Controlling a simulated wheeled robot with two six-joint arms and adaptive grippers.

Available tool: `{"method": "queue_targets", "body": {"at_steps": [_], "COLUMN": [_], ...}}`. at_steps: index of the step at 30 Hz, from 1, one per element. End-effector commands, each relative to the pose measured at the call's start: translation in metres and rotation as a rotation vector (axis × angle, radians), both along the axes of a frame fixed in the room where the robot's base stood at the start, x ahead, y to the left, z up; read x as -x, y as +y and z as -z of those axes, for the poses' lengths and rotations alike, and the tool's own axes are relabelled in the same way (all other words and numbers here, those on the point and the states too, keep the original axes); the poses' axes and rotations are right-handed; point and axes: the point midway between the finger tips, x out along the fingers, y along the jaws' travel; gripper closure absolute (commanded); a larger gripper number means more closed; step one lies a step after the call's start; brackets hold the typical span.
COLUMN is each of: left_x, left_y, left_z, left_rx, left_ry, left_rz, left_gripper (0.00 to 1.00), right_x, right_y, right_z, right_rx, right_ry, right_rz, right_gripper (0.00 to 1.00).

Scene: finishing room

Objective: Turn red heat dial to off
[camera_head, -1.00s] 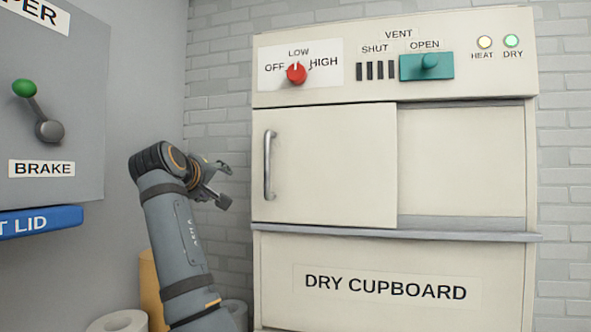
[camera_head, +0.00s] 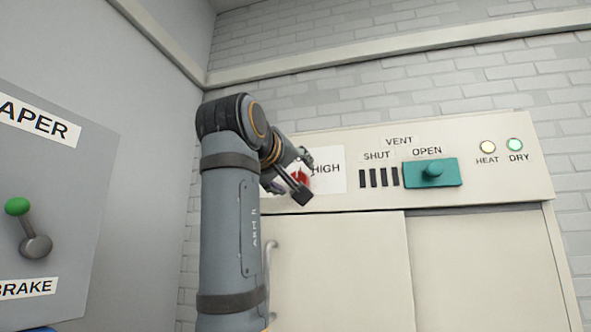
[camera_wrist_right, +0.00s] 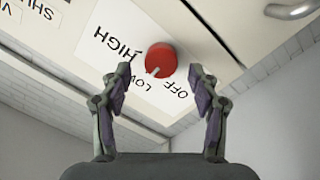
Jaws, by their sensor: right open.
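The red heat dial (camera_wrist_right: 161,60) sits on a white label plate (camera_wrist_right: 88,50) marked OFF, LOW and HIGH. Its pale pointer mark faces the LOW side. In the head view the dial (camera_head: 302,179) is partly hidden by my right gripper (camera_head: 304,177). In the wrist view my right gripper (camera_wrist_right: 160,76) is open, with one finger on each side of the dial's lower part. I cannot tell whether the fingers touch it. One finger partly covers the word LOW. My left gripper is not in view.
To the dial's right are the teal vent slider (camera_head: 432,173), the lit HEAT lamp (camera_head: 488,147) and the DRY lamp (camera_head: 514,145). The cupboard door (camera_head: 340,270) is below. A grey panel with a green-knobbed brake lever (camera_head: 28,230) stands at left.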

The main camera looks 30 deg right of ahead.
Motion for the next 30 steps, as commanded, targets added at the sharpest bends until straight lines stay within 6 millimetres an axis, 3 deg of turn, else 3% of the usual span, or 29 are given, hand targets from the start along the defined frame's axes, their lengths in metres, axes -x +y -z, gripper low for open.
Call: {"method": "queue_targets", "body": {"at_steps": [6,15,27,30], "left_x": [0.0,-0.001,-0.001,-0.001], "left_y": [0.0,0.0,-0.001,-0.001], "left_z": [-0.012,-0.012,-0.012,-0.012], "left_rx": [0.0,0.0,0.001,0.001], "left_ry": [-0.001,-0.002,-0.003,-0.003], "left_rz": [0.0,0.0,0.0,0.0], "left_gripper": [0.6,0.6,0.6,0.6], "right_x": [-0.016,-0.017,-0.017,-0.017], "right_y": [-0.019,-0.021,-0.021,-0.021], "right_z": [-0.001,0.0,0.0,0.0], "right_rx": [0.001,0.001,0.001,0.002], "right_ry": [0.001,0.0,0.0,0.001], "right_rz": [0.0,-0.001,-0.001,-0.001], "right_gripper": [0.39,0.4,0.93,0.93]}}
